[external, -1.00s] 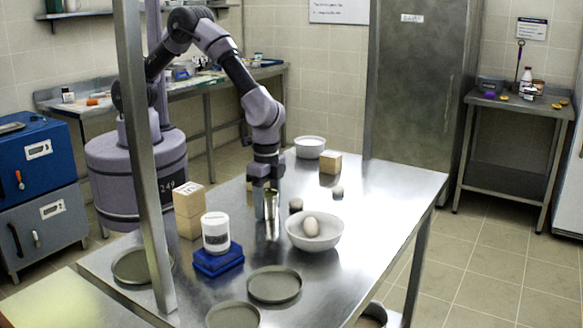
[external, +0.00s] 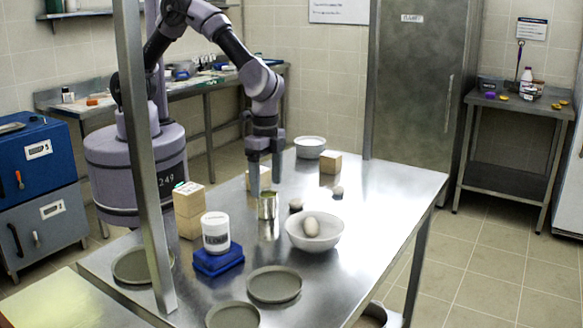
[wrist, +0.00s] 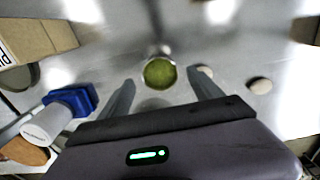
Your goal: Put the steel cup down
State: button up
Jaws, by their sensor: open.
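The steel cup (external: 267,207) stands upright on the steel table (external: 330,268). In the wrist view I look down into the cup (wrist: 159,73), and its inside looks green. My gripper (external: 265,188) is open above the cup. In the wrist view its two fingers (wrist: 160,88) are spread wide, one on each side of the cup and apart from it.
A white bowl (external: 338,239) holding an egg (external: 311,226) stands to the right. Small round things (external: 296,204) lie near it. A white jar (external: 216,232) on a blue block (external: 218,262) and wooden blocks (external: 189,222) stand to the left. Shallow dishes (external: 274,284) lie in front.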

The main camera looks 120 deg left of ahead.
jog(key=s+r+m+t+p, duration=0.1)
jog(key=s+r, duration=0.2)
jog(key=r, duration=0.6)
jog(key=s+r+t, duration=0.1)
jog(key=s+r, duration=0.3)
jog(key=r, duration=0.4)
jog(key=s+a+r+m+t+y, duration=0.1)
jog(key=s+r+t, duration=0.1)
jog(key=s+r, duration=0.5)
jog(key=s, duration=0.4)
jog(key=shift+a+r+m, duration=0.3)
jog(key=shift+a+m, duration=0.05)
jog(key=shift+m, duration=0.05)
jog(key=shift+o, duration=0.4)
jog(key=s+a+m+t+y, duration=0.1)
jog(key=s, duration=0.9)
jog(key=shift+t, duration=0.4)
jog(key=shift+s+a+f+m, duration=0.1)
jog(key=shift+s+f+m, duration=0.05)
jog(key=shift+m, duration=0.15)
